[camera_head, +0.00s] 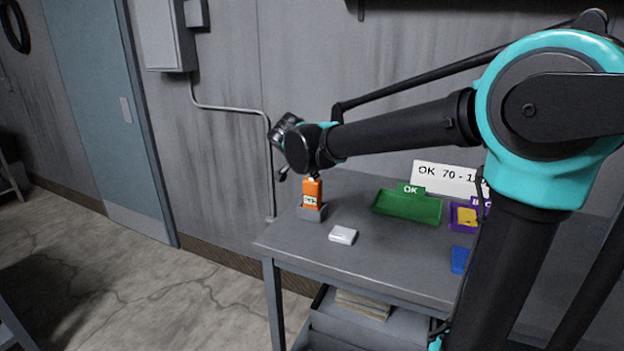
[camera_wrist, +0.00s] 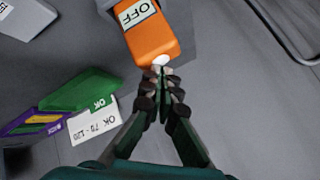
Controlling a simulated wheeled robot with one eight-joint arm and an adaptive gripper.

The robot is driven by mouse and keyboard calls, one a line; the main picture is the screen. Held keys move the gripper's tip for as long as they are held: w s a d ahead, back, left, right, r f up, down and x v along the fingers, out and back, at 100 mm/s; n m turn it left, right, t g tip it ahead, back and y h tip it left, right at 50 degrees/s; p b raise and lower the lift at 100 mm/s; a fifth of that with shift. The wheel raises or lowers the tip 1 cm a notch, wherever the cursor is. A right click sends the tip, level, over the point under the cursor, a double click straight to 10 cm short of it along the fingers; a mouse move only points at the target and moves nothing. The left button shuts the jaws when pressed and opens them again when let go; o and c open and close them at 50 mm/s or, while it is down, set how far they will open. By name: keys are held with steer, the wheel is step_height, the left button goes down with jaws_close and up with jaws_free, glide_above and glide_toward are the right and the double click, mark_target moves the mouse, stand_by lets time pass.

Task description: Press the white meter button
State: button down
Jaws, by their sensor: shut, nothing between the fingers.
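The orange meter (camera_head: 312,190) stands in a grey holder (camera_head: 311,213) near the table's left back corner. Its display reads OFF in the wrist view, where the orange body (camera_wrist: 154,42) shows at the top. The white button (camera_wrist: 161,60) sits at the meter's top end. My gripper (camera_wrist: 160,75) is shut and empty, its fingertips right at the button. I cannot tell whether they touch it. In the head view my gripper (camera_head: 311,174) points down over the meter and mostly hides the button.
A white block (camera_head: 342,235) lies in front of the meter. To the right are a green OK tray (camera_head: 407,207), a purple tray (camera_head: 484,208) with a yellow item, a white "OK 70 - 1.." sign (camera_head: 448,179) and a blue item (camera_head: 459,260). The wall (camera_head: 232,150) stands behind.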

stand_by(0.4)
steer(key=shift+r, duration=0.4)
steer(key=shift+r, duration=3)
